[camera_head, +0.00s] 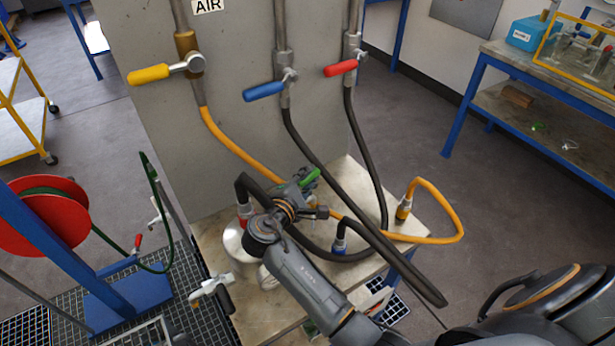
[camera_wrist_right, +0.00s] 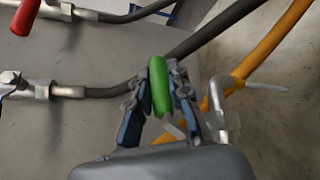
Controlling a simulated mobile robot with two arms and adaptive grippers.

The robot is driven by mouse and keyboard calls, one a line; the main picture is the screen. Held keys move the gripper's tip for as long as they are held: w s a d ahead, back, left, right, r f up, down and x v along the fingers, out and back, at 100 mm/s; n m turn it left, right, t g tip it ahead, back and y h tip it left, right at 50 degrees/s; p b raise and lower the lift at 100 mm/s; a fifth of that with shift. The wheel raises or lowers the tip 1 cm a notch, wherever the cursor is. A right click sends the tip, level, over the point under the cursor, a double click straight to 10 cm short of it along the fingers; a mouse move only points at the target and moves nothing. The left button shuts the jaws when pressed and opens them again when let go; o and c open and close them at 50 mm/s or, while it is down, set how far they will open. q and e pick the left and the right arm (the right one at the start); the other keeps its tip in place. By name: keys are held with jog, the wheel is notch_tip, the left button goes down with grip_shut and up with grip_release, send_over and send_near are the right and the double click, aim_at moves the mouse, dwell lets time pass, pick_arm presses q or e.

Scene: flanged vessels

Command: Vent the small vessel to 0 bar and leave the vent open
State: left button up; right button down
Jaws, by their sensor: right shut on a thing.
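My right gripper (camera_head: 302,184) is shut on a green lever handle (camera_head: 310,177) above the bench. In the right wrist view the green handle (camera_wrist_right: 160,88) sits between the two fingers, with a bent metal piece below it. A rounded silver vessel (camera_head: 236,243) stands on the bench, partly hidden behind my right arm. A black hose with a red fitting comes down to its top. The valve body under the handle is mostly hidden by my gripper. No gauge reading can be made out. My left gripper is not in view.
A grey panel carries yellow (camera_head: 149,75), blue (camera_head: 264,91) and red (camera_head: 341,68) valve levers. Black hoses and an orange hose (camera_head: 237,150) hang close around my gripper. A grey-handled valve (camera_head: 212,288) is at the bench's left edge. A red hose reel (camera_head: 42,215) is at the left.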

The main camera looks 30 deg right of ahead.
jog(key=c, duration=1.2)
grip_release()
notch_tip(320, 180, up, 10)
jog(key=shift+a+f, duration=0.1)
jog(key=shift+c, duration=0.6)
